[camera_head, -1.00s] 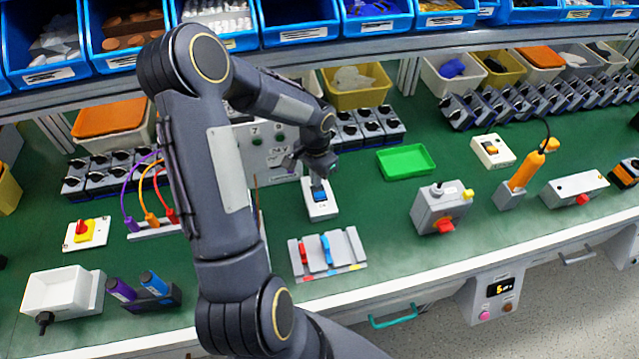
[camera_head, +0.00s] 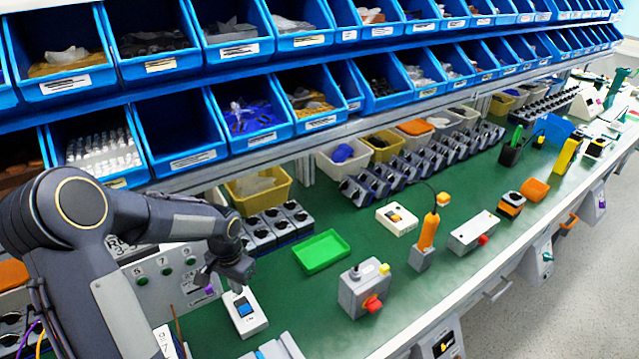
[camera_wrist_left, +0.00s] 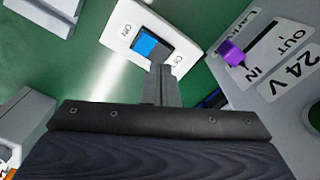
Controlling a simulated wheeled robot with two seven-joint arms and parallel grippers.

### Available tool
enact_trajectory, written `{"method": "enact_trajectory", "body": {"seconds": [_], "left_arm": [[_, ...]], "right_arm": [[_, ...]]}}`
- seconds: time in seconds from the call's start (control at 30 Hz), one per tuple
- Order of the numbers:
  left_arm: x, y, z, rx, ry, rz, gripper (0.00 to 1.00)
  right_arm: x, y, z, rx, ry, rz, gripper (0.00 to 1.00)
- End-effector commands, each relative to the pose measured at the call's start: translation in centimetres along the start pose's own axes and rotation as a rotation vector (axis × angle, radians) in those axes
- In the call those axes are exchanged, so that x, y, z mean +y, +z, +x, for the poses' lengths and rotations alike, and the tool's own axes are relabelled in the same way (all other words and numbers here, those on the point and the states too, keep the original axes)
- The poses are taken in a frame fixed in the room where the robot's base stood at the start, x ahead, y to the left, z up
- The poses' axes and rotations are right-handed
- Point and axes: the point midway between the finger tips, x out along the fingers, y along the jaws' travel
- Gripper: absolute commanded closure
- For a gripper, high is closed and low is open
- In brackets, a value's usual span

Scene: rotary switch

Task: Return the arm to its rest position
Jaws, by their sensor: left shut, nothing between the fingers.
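My left arm comes in from the left in the head view. My left gripper (camera_head: 236,287) points down at the back end of a white switch box (camera_head: 257,322) with a blue rocker (camera_head: 243,306). In the left wrist view the shut fingers (camera_wrist_left: 158,72) end close to the blue rocker (camera_wrist_left: 146,45), with nothing between them. I cannot tell whether the fingertips touch the switch. My right gripper is not in view.
A grey panel with green buttons (camera_head: 166,270) stands just left of the gripper. A green tray (camera_head: 321,251) and a grey box with a red knob (camera_head: 362,288) lie to the right. Blue bins (camera_head: 181,130) hang above the bench. Green bench top between these is clear.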

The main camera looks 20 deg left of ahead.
Motion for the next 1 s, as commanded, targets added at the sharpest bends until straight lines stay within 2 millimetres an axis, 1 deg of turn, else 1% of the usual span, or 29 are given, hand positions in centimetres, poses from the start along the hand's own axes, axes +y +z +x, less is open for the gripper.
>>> {"method": "enact_trajectory", "body": {"seconds": [0.07,0.13,0.17,0.27,0.3,0.37,0.4,0.47,0.5,0.6,0.7,0.8,0.9,1.0], "left_arm": [[0.1,0.0,-0.2,0.002,-0.001,-0.001,1.00],[0.3,0.2,-1.1,0.011,-0.004,-0.006,1.00],[0.5,0.4,-1.8,0.019,-0.008,-0.010,1.00],[1.9,1.6,-5.0,0.059,-0.013,-0.039,1.00],[2.7,2.4,-6.6,0.083,-0.013,-0.056,1.00],[4.2,3.9,-9.0,0.123,-0.004,-0.086,1.00],[5.3,4.9,-10.4,0.153,0.005,-0.108,1.00],[6.9,6.6,-12.2,0.199,0.028,-0.141,1.00],[8.1,7.7,-13.2,0.232,0.046,-0.162,1.00],[10.9,10.6,-15.1,0.315,0.109,-0.209,1.00],[13.5,13.0,-16.0,0.389,0.184,-0.246,1.00],[15.5,14.7,-16.4,0.445,0.254,-0.270,1.00],[16.8,15.7,-16.5,0.481,0.304,-0.283,1.00],[17.4,16.2,-16.5,0.498,0.330,-0.289,1.00]], "right_arm": [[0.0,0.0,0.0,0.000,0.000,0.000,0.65],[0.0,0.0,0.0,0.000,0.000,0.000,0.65],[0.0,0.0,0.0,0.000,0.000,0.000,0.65],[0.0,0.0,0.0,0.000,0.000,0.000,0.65],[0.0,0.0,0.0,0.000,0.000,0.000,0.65],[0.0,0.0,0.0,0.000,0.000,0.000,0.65],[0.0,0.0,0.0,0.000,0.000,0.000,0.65],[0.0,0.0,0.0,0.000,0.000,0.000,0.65],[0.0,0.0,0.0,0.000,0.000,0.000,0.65],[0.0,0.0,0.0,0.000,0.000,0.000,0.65],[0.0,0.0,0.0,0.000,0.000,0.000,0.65],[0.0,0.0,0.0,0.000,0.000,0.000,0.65],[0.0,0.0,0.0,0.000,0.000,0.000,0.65],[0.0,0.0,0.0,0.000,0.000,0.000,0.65]]}}
